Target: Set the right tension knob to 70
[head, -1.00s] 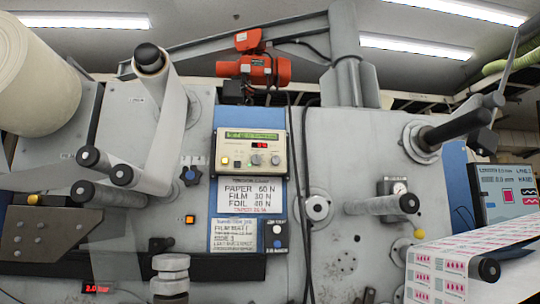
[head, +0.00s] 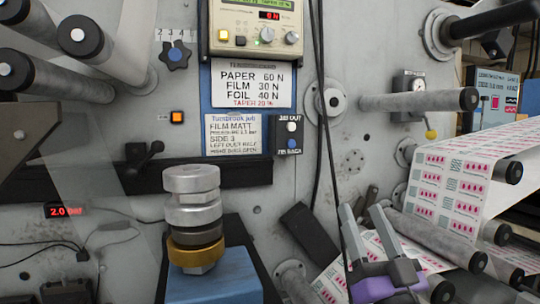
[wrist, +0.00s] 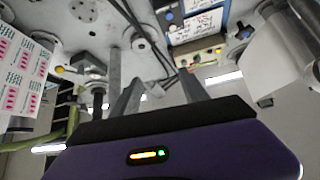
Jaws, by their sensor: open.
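The beige tension control box (head: 225,45) is at the top of the head view, its upper edge cut off. It has two knobs side by side; the right tension knob (head: 292,38) is grey, and its pointer is too small to read.
A metal fitting with a brass ring (head: 193,220) stands in the foreground on a blue block. A roller (head: 420,100) sticks out right of the box. A printed label web (head: 455,185) runs at right. Cables hang beside the box. Signs (head: 250,84) hang below it.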

